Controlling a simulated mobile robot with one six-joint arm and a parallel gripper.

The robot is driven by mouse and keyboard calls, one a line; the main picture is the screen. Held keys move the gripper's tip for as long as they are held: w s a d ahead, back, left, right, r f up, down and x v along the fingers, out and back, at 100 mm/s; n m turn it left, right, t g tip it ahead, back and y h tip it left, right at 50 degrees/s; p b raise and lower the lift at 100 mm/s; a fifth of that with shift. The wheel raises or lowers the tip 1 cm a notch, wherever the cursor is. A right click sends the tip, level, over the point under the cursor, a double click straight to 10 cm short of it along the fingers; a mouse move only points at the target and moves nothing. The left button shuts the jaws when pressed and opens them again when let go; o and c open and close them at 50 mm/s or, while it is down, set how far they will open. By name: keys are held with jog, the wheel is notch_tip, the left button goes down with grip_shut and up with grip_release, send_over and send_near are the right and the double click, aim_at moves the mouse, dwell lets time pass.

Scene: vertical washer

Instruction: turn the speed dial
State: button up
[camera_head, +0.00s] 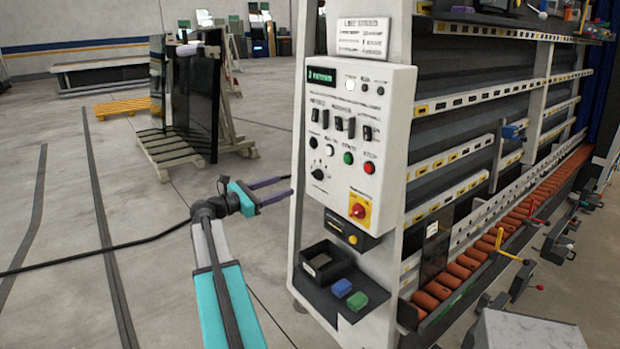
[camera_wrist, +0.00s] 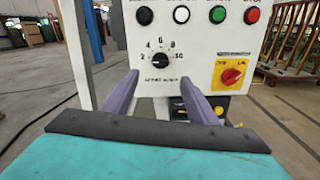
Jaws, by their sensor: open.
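The speed dial (camera_head: 318,174) is a small black round knob low on the left of the white control panel (camera_head: 385,110). My gripper (camera_head: 290,186) has teal and purple parts and is in front of the panel, left of the dial in the head view. In the wrist view its two purple fingers (camera_wrist: 160,80) are apart, with nothing between them, and the dial shows just above the gap. The fingers look clear of the dial.
Around the dial are a white button (camera_wrist: 181,15), a green button (camera_wrist: 217,15) and a red button (camera_wrist: 252,16). A red rotary switch on a yellow plate (camera_head: 359,209) is lower right. A black tray (camera_head: 325,264) juts out below.

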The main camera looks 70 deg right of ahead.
aim_at(314, 175)
jog(key=p+x, duration=0.4)
jog(key=x, duration=0.9)
jog(key=shift+d, duration=0.1)
jog(key=c, duration=1)
jog(key=shift+s+a, duration=0.1)
jog(key=shift+a, duration=0.2)
jog(key=shift+c, duration=0.3)
jog(key=shift+d, duration=0.25)
